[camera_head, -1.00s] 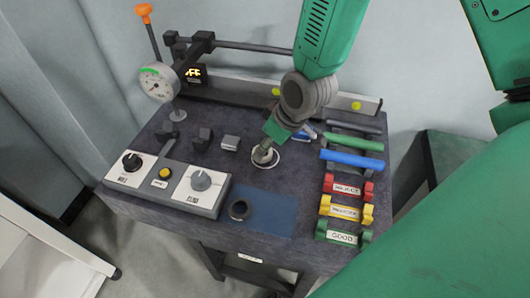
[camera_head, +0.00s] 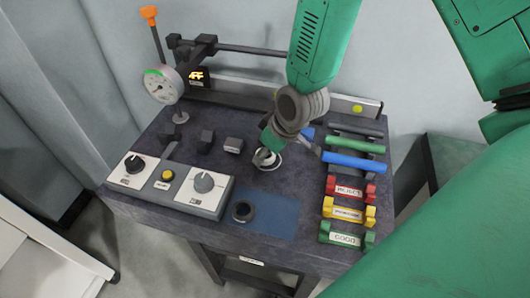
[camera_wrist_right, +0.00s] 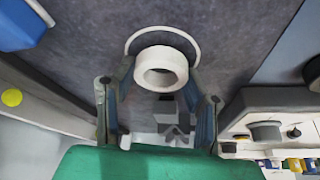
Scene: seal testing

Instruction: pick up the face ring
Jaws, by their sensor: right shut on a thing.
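The face ring appears to be the thick white ring (camera_wrist_right: 161,82) in the right wrist view. My right gripper (camera_wrist_right: 160,75) is shut on it, with one finger on each side. A thin white circle (camera_wrist_right: 137,36) on the table top shows around the ring. In the head view my right gripper (camera_head: 265,154) points down at this circle (camera_head: 278,163), and the ring is mostly hidden by the fingers. I cannot tell whether the ring touches the table. My left gripper is not in view.
A dark ring (camera_head: 243,211) lies on the blue patch (camera_head: 272,214). A control box (camera_head: 203,185) and dial gauge (camera_head: 165,85) stand to the left. Green and blue bars (camera_head: 354,162) and labelled red, yellow and green holders (camera_head: 347,212) stand to the right.

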